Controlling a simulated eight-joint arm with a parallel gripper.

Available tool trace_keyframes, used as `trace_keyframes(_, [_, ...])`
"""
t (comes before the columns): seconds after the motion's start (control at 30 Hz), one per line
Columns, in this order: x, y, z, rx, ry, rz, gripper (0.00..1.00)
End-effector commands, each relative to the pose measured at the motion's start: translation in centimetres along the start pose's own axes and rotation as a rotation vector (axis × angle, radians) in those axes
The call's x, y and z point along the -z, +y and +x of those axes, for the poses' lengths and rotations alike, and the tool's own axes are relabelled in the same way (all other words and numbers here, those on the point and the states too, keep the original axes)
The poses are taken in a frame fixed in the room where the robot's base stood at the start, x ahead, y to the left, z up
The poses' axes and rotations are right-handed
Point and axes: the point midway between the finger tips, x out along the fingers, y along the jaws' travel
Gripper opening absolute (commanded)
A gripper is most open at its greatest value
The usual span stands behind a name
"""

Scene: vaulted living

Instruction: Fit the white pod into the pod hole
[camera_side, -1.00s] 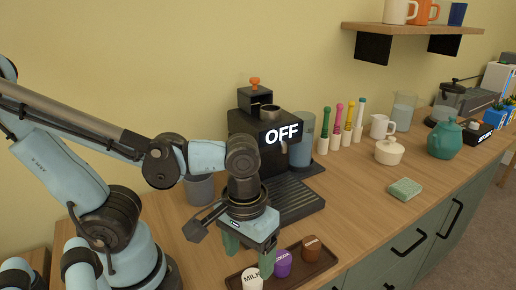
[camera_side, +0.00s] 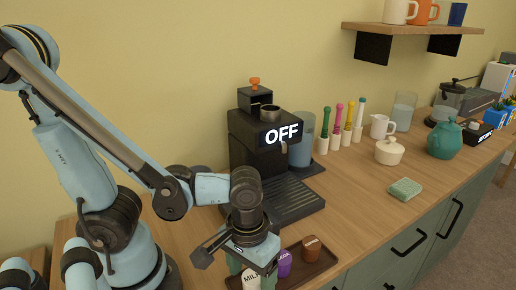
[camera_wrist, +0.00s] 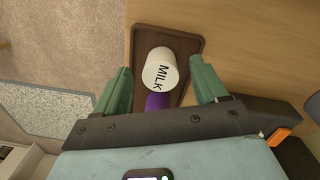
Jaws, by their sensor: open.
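The white pod, marked MILK (camera_side: 251,281), stands at the near left end of the dark tray (camera_side: 323,263). In the wrist view the white pod (camera_wrist: 160,68) is between my two green fingers, with a gap on both sides. My gripper (camera_wrist: 162,82) is open and is low over the pod; in the side view (camera_side: 252,270) its fingers partly hide it. The black coffee machine (camera_side: 245,140) shows OFF on its display. A round metal-rimmed opening (camera_side: 270,108) is on its top; I cannot tell whether this is the pod hole.
A purple pod (camera_side: 284,264) and a brown pod (camera_side: 311,248) share the tray. The machine's drip tray (camera_side: 292,203) lies behind my gripper. A green sponge (camera_side: 405,189), a white sugar pot (camera_side: 389,152) and a teal teapot (camera_side: 444,142) stand to the right. Counter front is clear there.

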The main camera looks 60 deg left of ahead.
Motion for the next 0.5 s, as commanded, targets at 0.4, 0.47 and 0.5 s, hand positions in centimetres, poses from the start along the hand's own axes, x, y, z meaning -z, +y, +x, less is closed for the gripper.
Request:
trace_keyframes(0.4, [0.00, 0.00, -0.02, 0.000, 0.000, 0.000, 0.20])
trace_keyframes(0.47, [0.00, 0.00, -0.02, 0.000, 0.000, 0.000, 0.13])
trace_keyframes(0.5, [0.00, 0.00, -0.03, 0.000, 0.000, 0.000, 0.13])
